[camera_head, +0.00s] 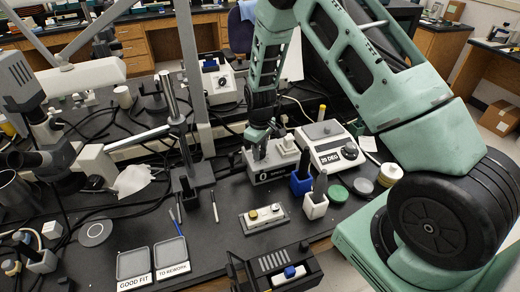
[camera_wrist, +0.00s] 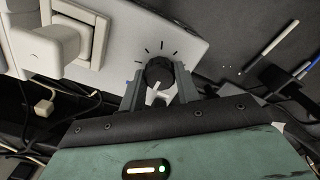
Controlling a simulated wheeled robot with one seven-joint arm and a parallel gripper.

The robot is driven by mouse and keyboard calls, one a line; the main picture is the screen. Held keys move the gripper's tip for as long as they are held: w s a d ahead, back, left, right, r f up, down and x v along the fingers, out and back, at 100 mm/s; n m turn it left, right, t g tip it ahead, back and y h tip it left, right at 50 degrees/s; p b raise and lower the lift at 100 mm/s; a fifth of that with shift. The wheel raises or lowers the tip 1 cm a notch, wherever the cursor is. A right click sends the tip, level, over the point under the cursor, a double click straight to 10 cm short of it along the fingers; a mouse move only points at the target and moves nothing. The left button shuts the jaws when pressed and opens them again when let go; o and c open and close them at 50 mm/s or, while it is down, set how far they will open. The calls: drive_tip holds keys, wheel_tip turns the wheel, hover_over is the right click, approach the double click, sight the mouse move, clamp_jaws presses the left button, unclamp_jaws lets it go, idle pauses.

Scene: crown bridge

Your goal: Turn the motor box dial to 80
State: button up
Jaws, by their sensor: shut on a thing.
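The motor box (camera_head: 285,171) is a light grey box on the black bench, with a dark label reading "0" on its front. In the wrist view its pale face (camera_wrist: 193,35) carries short black tick marks around a black dial (camera_wrist: 158,72) with a white pointer line. My gripper (camera_wrist: 158,85) has one finger on each side of the dial and is shut on it. In the head view my gripper (camera_head: 258,150) comes down on the box from above and the dial is hidden behind it. I cannot read a number beside the pointer.
A white unit (camera_head: 330,150) reading "25 DEG" stands just right of the box. Blue (camera_head: 301,184) and white (camera_head: 315,206) holders stand in front. A white block (camera_wrist: 75,35) sits on the box beside the dial. Cables and a microscope (camera_head: 35,120) crowd the left.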

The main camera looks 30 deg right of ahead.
drive_tip(key=shift+m, duration=0.3)
drive_tip(key=m, duration=0.3)
drive_tip(key=shift+b, duration=0.35)
drive_tip(key=m, duration=0.4)
drive_tip(key=shift+m, duration=0.3)
drive_tip(key=m, duration=0.3)
drive_tip(key=shift+m, duration=2.1)
drive_tip(key=o, duration=1)
